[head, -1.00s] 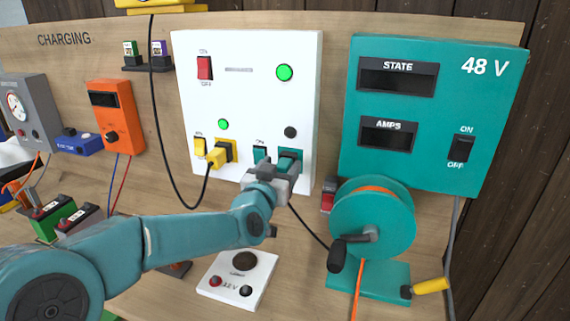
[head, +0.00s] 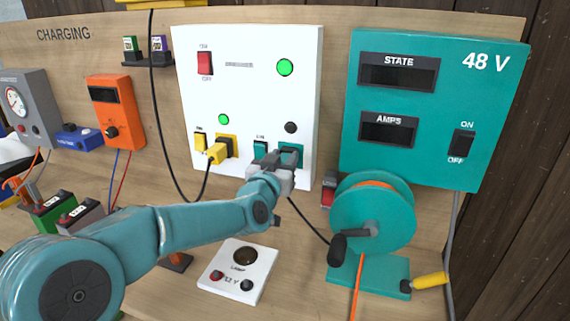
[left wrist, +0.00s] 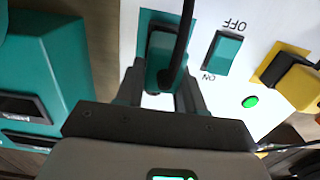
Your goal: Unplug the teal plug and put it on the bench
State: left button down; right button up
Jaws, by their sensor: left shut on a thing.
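The teal plug (left wrist: 160,62) is in the left wrist view, a dark teal body with a black cable, in front of the teal socket plate (left wrist: 148,18). My left gripper (left wrist: 160,92) is shut on the plug, with a finger on each side. In the head view my left gripper (head: 273,162) is at the teal socket (head: 292,151) on the white panel and hides most of the plug. I cannot tell how deep the plug sits. The wooden bench (head: 305,285) lies below. My right gripper is not in view.
The yellow plug (head: 216,153) is left of the teal switch (head: 260,149). The lamp above teal is dark; yellow's is green. The teal cable reel (head: 373,220) stands to the right, the white lamp box (head: 262,282) below my arm. Some bench is clear between them.

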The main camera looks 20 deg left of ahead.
pick_arm(q)
jog(key=shift+s, duration=0.5)
jog(key=shift+s+a+b, duration=0.1)
jog(key=shift+s+b, duration=0.95)
jog(key=shift+s, duration=0.85)
jog(key=shift+s, duration=0.1)
